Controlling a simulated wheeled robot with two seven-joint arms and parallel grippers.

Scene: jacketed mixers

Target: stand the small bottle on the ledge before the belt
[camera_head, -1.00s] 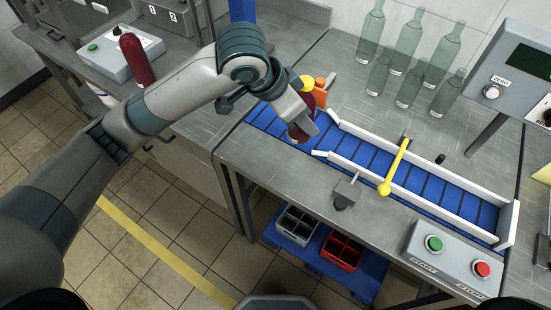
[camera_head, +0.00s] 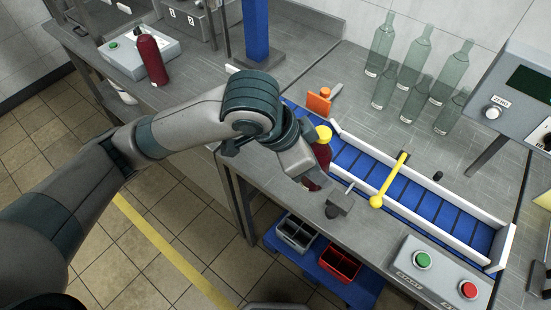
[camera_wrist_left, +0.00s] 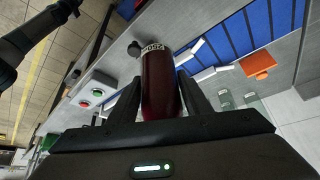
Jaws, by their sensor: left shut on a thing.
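The small bottle (camera_head: 321,154) is dark red with a yellow cap. My left gripper (camera_head: 309,172) is shut on it, and the fingers hide part of its body. In the left wrist view the bottle (camera_wrist_left: 160,88) sits between the two dark fingers. In the head view it appears over the near edge of the blue belt (camera_head: 385,182), near the belt's left part. I cannot tell whether its base touches anything. The grey ledge (camera_head: 372,222) runs along the front of the belt. My right gripper is not in view.
A yellow-knobbed lever (camera_head: 388,183) crosses the belt. A button box (camera_head: 440,268) is at front right. Several clear bottles stand behind. An orange object (camera_head: 319,101) is beyond the belt.

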